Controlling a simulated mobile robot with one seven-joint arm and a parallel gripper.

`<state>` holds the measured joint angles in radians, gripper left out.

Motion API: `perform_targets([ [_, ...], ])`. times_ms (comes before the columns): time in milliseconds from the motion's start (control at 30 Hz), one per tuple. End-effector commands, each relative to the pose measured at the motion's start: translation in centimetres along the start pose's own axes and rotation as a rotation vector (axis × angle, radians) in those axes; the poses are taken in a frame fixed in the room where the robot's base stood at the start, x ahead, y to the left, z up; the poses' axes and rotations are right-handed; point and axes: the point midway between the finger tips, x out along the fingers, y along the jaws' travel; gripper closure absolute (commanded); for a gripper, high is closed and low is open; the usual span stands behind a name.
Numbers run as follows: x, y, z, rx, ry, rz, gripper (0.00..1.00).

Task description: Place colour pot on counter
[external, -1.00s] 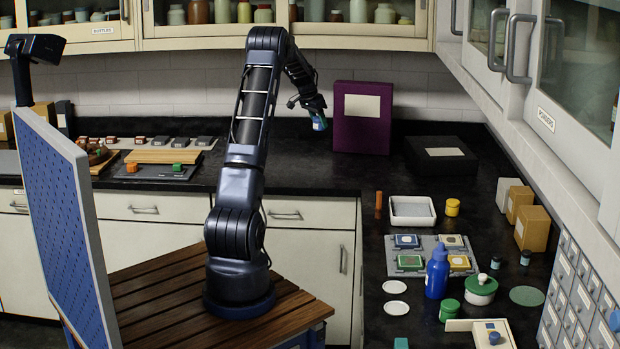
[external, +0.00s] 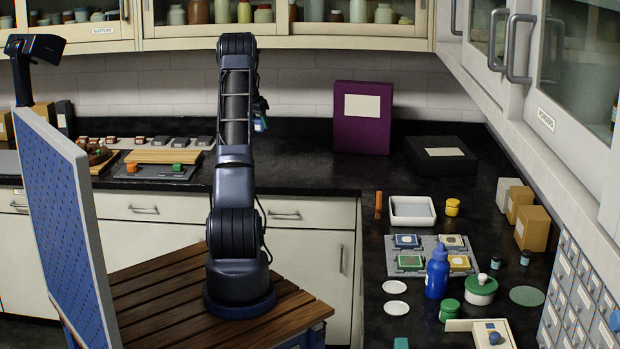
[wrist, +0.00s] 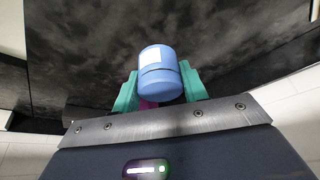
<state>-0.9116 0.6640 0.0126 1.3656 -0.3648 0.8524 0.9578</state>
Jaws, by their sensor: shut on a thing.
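A small blue pot (wrist: 160,75) with a pale label is held between the teal fingers of my gripper (wrist: 158,92) in the wrist view. My gripper is shut on it. In the external view my gripper (external: 260,115) is mostly hidden behind my upright arm, and only a bit of the blue pot (external: 260,124) shows. The pot is in the air near the back counter (external: 300,165), left of the purple box. The dark counter surface fills much of the wrist view behind the pot.
A purple box (external: 362,118) and a black box (external: 440,155) stand on the back counter. Left of my arm are a wooden board (external: 163,156) and colour blocks. The right counter holds a white tray (external: 412,211), a blue bottle (external: 437,272) and several pots. The back counter behind my arm looks clear.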

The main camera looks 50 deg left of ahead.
Motion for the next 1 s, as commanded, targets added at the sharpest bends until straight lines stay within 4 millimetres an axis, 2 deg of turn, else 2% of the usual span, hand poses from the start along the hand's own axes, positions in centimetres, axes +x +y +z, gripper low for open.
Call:
perform_targets([
  [100, 2.5, 0.0, 1.1, -0.002, -0.001, 0.002, 0.81],
  [400, 8.2, 0.0, 3.4, -0.002, -0.001, 0.001, 0.81],
  [533, 9.8, 0.0, 4.1, -0.001, -0.001, 0.000, 0.81],
  [767, 10.9, 0.0, 4.5, 0.000, 0.001, -0.001, 0.81],
  [1000, 13.8, 0.0, 5.7, -0.001, 0.000, 0.000, 0.81],
])
